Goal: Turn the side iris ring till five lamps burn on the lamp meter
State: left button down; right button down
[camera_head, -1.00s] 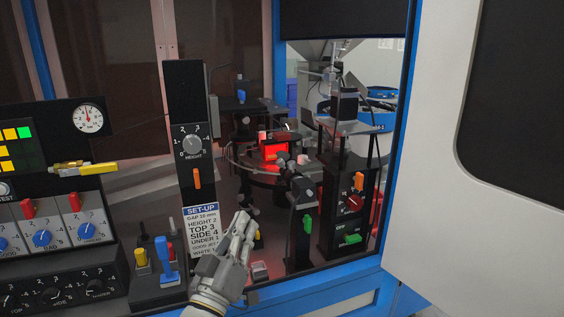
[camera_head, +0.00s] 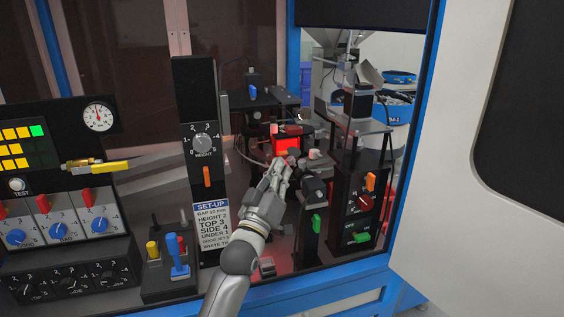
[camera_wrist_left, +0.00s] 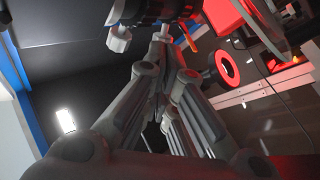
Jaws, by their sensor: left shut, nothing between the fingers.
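My left gripper (camera_head: 281,168) reaches into the machine with its fingers together and empty. It is beside a dark camera-like block (camera_head: 314,188) on a post with a green lever. In the left wrist view, the fingers (camera_wrist_left: 166,70) point at a dark round part with pale stubs (camera_wrist_left: 152,10), which may be the side iris ring; contact cannot be told. The lamp panel (camera_head: 18,165) at the left edge shows rows of lit yellow lamps and a green one at the top row's end. The panel is partly cut off. My right gripper is not in view.
A red-lit block (camera_head: 286,145) is just beyond my fingers. A blue lever (camera_head: 176,255) is in front. A set-up card (camera_head: 212,229) reads SIDE 4.

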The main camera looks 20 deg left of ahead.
pick_arm(q)
jog(key=shift+w+r, duration=0.2)
jog(key=shift+w, duration=0.45)
jog(key=shift+r, duration=0.1)
jog(key=m+p, duration=0.1)
jog(key=p, duration=0.1)
jog(key=w+r+m+g+h+p, duration=0.1)
jog(key=p, duration=0.1)
jog(key=shift+d, duration=0.35)
jog(key=shift+s+g, duration=0.1)
jog(key=shift+g, duration=0.2)
